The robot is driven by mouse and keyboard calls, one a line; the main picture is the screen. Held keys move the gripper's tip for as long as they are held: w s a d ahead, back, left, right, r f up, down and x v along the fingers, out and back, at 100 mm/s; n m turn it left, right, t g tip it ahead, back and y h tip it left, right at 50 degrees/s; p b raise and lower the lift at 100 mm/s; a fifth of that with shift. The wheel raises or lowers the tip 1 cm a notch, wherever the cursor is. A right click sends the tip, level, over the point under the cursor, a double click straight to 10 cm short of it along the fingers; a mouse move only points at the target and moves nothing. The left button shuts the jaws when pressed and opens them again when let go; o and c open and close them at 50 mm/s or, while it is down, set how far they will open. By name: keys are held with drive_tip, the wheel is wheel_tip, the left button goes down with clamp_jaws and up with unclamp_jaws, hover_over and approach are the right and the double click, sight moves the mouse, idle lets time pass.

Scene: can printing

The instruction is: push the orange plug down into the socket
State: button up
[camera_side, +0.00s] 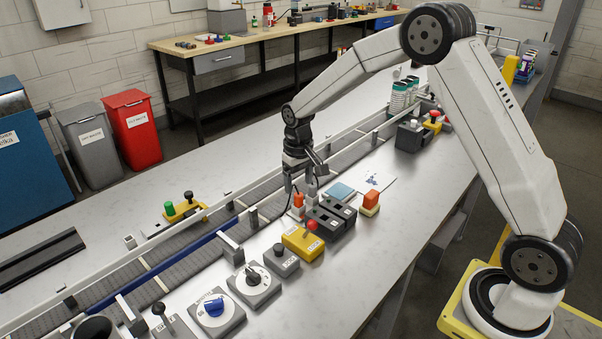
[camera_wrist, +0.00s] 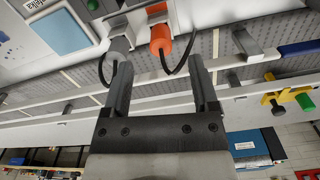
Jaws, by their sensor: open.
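The orange plug (camera_side: 298,200) stands upright on a small pale socket block (camera_side: 297,213) beside the black modules. In the wrist view the orange plug (camera_wrist: 160,38) has a black cable curving off to its right. A grey plug (camera_wrist: 120,42) with its own black cable sits just left of it. My gripper (camera_side: 303,183) points down close above the two plugs. In the wrist view my gripper (camera_wrist: 160,66) is open and empty, with the orange plug just beyond its fingertips, near the middle of the gap. How deep the plug sits is hidden.
The conveyor (camera_side: 190,245) runs behind. Knob boxes (camera_side: 253,284) stand front left. Bench space at right is clear.

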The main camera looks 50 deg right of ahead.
sight(299, 194)
drive_tip(key=shift+f, duration=2.45)
clamp_jaws()
